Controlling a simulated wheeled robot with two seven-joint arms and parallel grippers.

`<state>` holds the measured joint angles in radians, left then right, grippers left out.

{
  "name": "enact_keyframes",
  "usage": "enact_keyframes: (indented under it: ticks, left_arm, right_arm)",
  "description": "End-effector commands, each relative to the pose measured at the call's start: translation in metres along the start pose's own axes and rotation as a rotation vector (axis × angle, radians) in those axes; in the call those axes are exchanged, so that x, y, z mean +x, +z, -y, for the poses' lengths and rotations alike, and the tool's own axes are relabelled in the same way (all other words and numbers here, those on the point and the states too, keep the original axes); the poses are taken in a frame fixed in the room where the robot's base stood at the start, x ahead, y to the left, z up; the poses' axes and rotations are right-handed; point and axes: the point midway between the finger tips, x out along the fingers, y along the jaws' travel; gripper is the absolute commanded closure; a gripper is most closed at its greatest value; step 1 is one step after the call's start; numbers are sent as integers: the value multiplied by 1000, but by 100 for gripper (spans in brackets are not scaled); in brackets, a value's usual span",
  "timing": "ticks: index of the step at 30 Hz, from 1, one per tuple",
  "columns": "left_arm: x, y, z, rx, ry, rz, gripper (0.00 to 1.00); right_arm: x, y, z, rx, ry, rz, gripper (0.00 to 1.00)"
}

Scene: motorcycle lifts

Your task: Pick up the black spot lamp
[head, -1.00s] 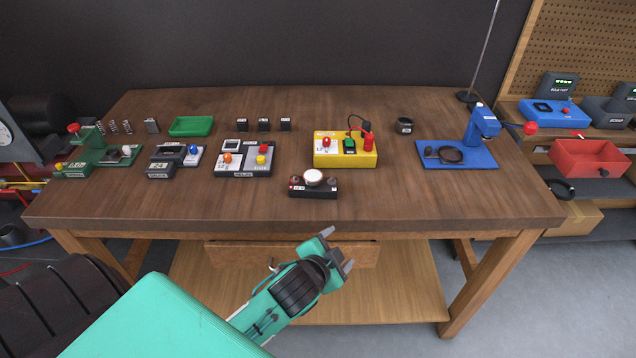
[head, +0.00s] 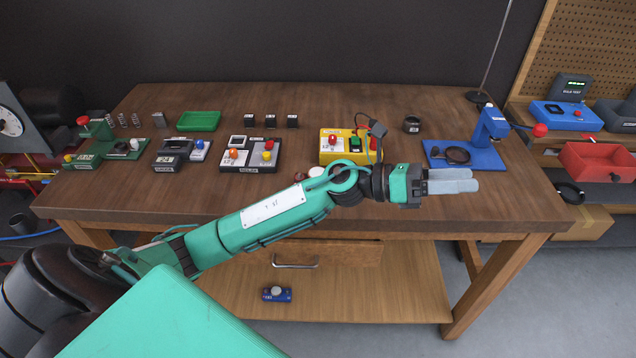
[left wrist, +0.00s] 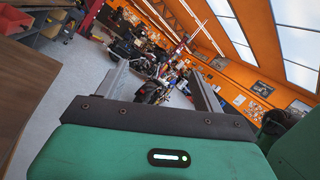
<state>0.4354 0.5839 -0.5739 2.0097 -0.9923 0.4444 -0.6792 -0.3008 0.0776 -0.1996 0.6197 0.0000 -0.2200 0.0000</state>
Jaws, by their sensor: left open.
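A small black cylinder (head: 412,124) with a pale label stands near the back of the wooden table, right of the yellow box; it looks like the spot lamp, though I cannot be sure. My left gripper (head: 476,180) reaches across over the front right of the table, in front of and to the right of the cylinder, and is apart from it. Its fingers point right. In the left wrist view my left gripper (left wrist: 165,85) is open with nothing between the fingers, facing the room beyond the table. My right gripper is not in view.
A yellow box (head: 333,152) with a red cylinder, partly behind my arm, and a blue fixture (head: 487,156) flank the black cylinder. A thin pole's base (head: 480,97) stands at the back right. Fixtures and a green tray (head: 199,121) fill the left. A red bin (head: 597,160) sits right.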

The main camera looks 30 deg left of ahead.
Motion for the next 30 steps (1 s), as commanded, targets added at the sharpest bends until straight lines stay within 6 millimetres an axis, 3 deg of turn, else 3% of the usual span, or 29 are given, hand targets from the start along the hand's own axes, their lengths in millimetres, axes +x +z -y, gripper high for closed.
enact_keyframes:
  ticks: [5,11,14,18,21,25,30]
  left_arm:
    - [-10,-19,-10,365,-99,-399,31]
    - [-63,-21,-48,683,-162,-875,31]
    - [-104,-5,-70,791,-170,-1125,31]
    - [-169,36,-94,867,-158,-1467,31]
    - [-211,68,-100,868,-139,-1670,31]
    - [-249,100,-99,835,-120,-1844,31]
    - [-270,114,-98,804,-110,-1930,31]
  right_arm:
    - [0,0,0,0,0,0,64]
    - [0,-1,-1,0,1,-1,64]
    - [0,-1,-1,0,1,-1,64]
    - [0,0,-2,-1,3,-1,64]
    - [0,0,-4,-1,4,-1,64]
    - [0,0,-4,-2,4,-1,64]
    - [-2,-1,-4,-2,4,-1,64]
